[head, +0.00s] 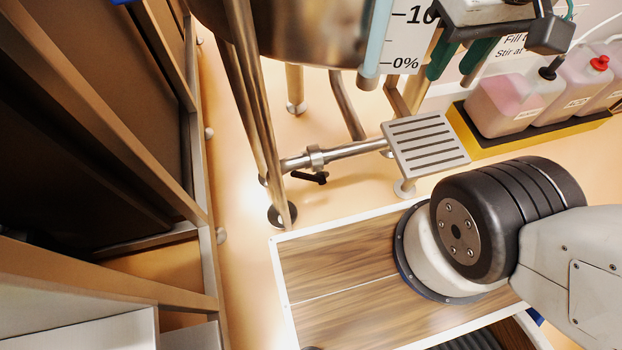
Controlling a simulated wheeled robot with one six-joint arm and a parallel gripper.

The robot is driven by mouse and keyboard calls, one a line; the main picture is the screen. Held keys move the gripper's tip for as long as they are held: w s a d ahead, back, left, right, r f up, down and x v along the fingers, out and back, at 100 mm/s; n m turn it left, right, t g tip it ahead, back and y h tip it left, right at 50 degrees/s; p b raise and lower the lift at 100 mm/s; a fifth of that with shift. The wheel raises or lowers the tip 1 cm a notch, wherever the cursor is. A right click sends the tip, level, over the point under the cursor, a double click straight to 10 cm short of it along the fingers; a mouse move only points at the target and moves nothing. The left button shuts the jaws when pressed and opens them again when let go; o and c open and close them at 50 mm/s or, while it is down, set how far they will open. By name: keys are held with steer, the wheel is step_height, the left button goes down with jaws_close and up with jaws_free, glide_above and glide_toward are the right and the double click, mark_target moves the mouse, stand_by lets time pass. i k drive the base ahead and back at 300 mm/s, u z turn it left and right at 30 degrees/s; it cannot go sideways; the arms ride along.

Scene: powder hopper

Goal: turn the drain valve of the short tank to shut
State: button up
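A rounded steel tank (295,30) shows at the top, cut off by the picture edge; I cannot tell its height. A steel pipe (355,149) runs low below it, with a valve body (315,156) on it. A black lever handle (309,177) sits just below the valve body, lying roughly along the pipe in the picture. My gripper (455,68) is at the top right, its two dark green fingers apart with nothing seen between them. It is up and right of the handle, well away from it.
Steel legs (262,110) stand left of the handle. A slotted grey plate (426,145) is at the pipe's right end. A level scale (405,40) with a pale blue tube (377,40) hangs above. Pink-filled jugs (515,100) stand in a yellow tray (540,135). Dark shelving (90,130) fills the left.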

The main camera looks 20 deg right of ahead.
mark_target(321, 180)
steer(key=z, duration=0.8)
steer(key=k, duration=1.2)
steer(key=u, duration=0.8)
